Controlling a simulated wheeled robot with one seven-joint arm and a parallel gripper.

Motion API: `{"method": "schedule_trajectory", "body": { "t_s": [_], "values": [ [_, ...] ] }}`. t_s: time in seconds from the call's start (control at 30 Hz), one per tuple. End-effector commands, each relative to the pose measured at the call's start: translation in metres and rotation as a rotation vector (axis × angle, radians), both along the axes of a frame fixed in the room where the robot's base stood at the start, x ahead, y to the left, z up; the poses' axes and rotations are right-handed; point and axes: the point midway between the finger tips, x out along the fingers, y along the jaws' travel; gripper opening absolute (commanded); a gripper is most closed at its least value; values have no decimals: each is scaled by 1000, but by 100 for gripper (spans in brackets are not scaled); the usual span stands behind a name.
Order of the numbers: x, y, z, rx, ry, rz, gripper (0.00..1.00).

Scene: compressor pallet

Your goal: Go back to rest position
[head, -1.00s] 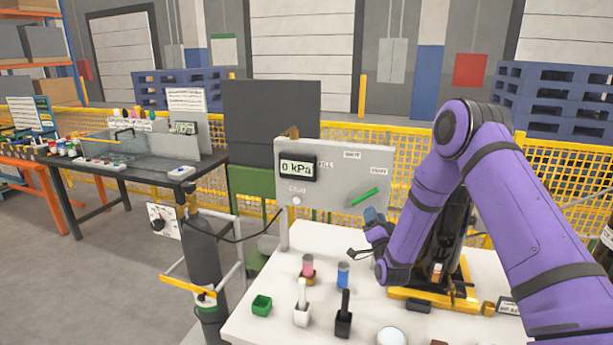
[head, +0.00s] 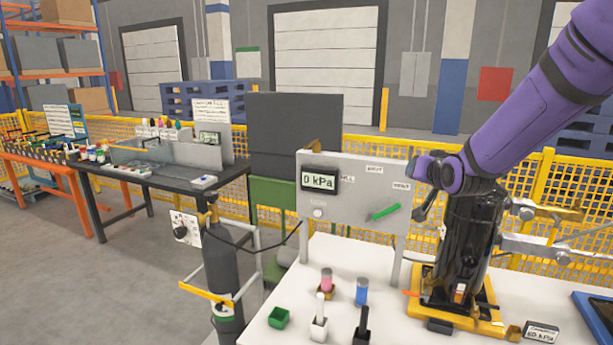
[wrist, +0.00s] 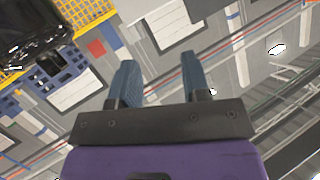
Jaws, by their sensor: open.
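My gripper (head: 418,169) is at the end of my purple arm, raised in front of the right part of the grey gauge panel (head: 345,198). It sits close to the upper left of the black compressor (head: 466,240); the head view does not show if they touch. In the wrist view my gripper (wrist: 158,76) has its two blue fingers apart with nothing between them. The wall and ceiling show beyond them. A glossy black body, seemingly the compressor (wrist: 30,32), fills the top left corner there, apart from the fingers.
The white table (head: 395,325) bears a green cup (head: 278,318), a pink part (head: 326,280), a blue part (head: 362,291) and two brushes in holders. The compressor stands on a yellow base (head: 455,318). A blue tray (head: 597,318) is at right. A gas cylinder (head: 222,270) stands left.

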Motion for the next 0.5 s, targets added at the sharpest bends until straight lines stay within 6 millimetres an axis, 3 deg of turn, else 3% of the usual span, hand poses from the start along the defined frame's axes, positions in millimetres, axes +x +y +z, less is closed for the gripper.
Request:
{"method": "schedule_trajectory", "body": {
  "t_s": [0.03,0.2,0.5],
  "values": [
    [-14,-1,12,-20,25,1,43],
    [-64,-8,33,-82,145,5,43],
    [-166,-17,57,-170,357,26,43]
  ]
}}
